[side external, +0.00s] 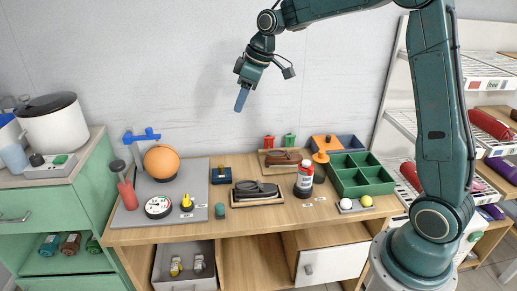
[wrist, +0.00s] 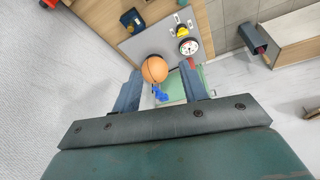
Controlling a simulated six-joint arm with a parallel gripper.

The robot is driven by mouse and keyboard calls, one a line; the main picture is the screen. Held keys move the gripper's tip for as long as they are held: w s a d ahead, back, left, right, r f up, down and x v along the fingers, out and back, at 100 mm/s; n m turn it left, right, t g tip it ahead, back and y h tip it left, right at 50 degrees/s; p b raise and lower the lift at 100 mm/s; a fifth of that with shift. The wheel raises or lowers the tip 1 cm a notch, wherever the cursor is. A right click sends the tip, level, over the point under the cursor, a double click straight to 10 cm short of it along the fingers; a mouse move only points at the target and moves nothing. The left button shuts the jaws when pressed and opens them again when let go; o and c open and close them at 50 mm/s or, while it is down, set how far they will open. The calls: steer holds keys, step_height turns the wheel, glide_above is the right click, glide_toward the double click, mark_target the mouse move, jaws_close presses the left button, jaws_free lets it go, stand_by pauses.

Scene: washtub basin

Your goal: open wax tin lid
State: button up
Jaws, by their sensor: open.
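No object is clearly marked as the wax tin. A flat round item with a dark rim and a pale marked face (side external: 158,207) lies on the grey board at the left of the bench; whether it is a tin or a dial I cannot tell. It also shows in the wrist view (wrist: 189,47), right of the orange ball. My gripper (side external: 242,98) hangs high above the bench, pointing down, apart from everything. In the wrist view my gripper (wrist: 160,68) has its two fingers spread, with nothing held between them; the ball shows beyond them.
The orange ball (side external: 161,162), a blue-handled fixture (side external: 142,136) and a red-bodied item (side external: 127,193) stand on the grey board (side external: 196,179). A shoe-like dark item (side external: 256,190), a spray can (side external: 304,179) and a green divided tray (side external: 359,176) are farther right. Shelves stand at right.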

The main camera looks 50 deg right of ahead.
steer(key=w+d+f+n, duration=0.2)
steer(key=w+d+f, duration=0.3)
steer(key=w+f, duration=0.25)
steer(key=n+y, duration=0.1)
steer(key=y, duration=0.1)
glide_above(221, 165)
steer(key=s+d, duration=0.4)
step_height(221, 165, down, 11)
steer(key=shift+s+r+g, duration=0.15)
steer(key=shift+r+g, duration=0.05)
steer(key=shift+g, duration=0.1)
steer(key=x, duration=1.3)
steer(key=shift+d+f, duration=0.15)
steer(key=shift+f, duration=0.25)
jaws_close()
